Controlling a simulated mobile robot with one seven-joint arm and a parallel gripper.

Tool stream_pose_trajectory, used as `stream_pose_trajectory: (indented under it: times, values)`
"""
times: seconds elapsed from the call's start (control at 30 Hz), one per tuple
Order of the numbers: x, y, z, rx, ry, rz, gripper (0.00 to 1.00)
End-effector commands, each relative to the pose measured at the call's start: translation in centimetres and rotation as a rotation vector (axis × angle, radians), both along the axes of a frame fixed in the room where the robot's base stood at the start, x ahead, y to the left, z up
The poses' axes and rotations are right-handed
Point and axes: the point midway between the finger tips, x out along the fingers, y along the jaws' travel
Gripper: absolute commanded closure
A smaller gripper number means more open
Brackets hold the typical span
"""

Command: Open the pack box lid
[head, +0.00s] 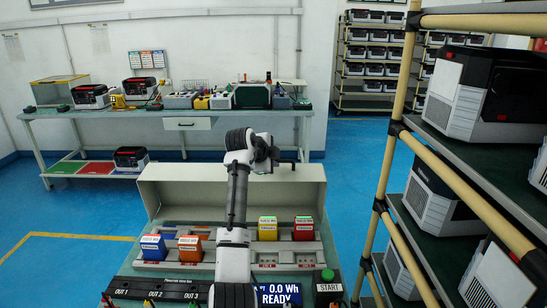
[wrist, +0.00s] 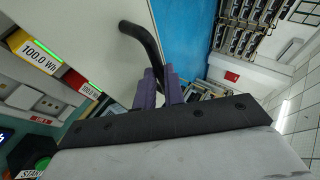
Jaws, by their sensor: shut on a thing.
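The pack box lid (head: 165,192) is the wide beige panel standing raised behind the coloured packs in the head view. In the wrist view, a pale panel (wrist: 100,25) that looks like the lid lies beside a black curved handle (wrist: 140,38). My gripper (head: 290,157) is at the lid's upper right in the head view. Its purple fingers (wrist: 160,88) are shut on the black handle in the wrist view; the exact contact is partly hidden. Below the lid stand a blue pack (head: 153,248), an orange pack (head: 189,250), a yellow pack (head: 268,229) and a red pack (head: 303,229).
A START button (head: 327,276) and a READY display (head: 280,293) are at the front of the station. A rack (head: 440,155) with grey-black units stands close on the right. A workbench (head: 130,113) runs along the back wall. Blue floor (head: 75,215) is clear at left.

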Motion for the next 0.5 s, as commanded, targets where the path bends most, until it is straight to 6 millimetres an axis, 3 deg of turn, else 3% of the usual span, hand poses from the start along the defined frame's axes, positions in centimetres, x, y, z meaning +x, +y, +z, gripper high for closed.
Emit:
stream_pose_trajectory:
  times: [0.43, 0.47, 0.5]
  values:
    - [-0.05, -0.17, 0.44, -0.005, 0.002, -0.002, 1.00]
    - [-0.05, -0.17, 0.44, -0.005, 0.002, -0.002, 0.88]
    - [-0.05, -0.16, 0.43, -0.005, 0.002, -0.002, 0.83]
